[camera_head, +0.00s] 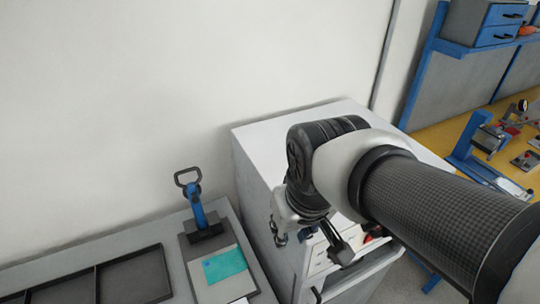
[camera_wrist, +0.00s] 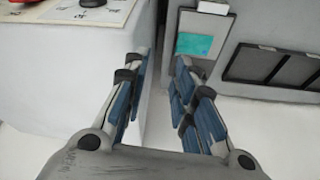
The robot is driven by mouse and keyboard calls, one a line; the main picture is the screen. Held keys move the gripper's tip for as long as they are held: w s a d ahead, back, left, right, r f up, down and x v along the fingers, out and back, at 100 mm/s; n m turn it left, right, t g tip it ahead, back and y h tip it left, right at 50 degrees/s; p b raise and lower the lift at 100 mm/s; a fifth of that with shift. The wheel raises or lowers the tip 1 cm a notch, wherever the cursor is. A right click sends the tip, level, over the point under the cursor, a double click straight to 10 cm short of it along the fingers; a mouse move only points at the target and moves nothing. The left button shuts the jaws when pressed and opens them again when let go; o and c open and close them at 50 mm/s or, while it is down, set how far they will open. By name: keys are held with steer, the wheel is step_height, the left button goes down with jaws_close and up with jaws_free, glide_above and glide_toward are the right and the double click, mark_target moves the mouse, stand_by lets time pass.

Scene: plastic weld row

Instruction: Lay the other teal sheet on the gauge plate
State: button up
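One teal sheet (camera_head: 224,265) lies flat on a pale rectangle on a dark plate (camera_head: 187,246) at the bench's right end. The teal sheet also shows in the wrist view (camera_wrist: 195,44), beyond my fingertips. I cannot tell whether this plate is the gauge plate. No second teal sheet is distinguishable. My gripper (camera_wrist: 163,68) is open, with nothing between its fingers. In the head view, my gripper (camera_head: 335,245) hangs over the front of a white cabinet, right of the teal sheet and apart from it.
A blue clamp (camera_head: 197,212) with a black handle stands behind the sheet. A dark divided tray (camera_head: 133,278) lies left on the grey bench. The white cabinet (camera_head: 262,150) stands close right of the bench; a red item (camera_wrist: 31,2) is on its top.

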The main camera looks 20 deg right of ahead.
steer(key=s+d+t, duration=0.1)
steer(key=s, duration=0.6)
steer(key=shift+s+d+r+m, duration=0.2)
steer(key=shift+d+r+m, duration=0.05)
steer(key=shift+r+m, duration=0.05)
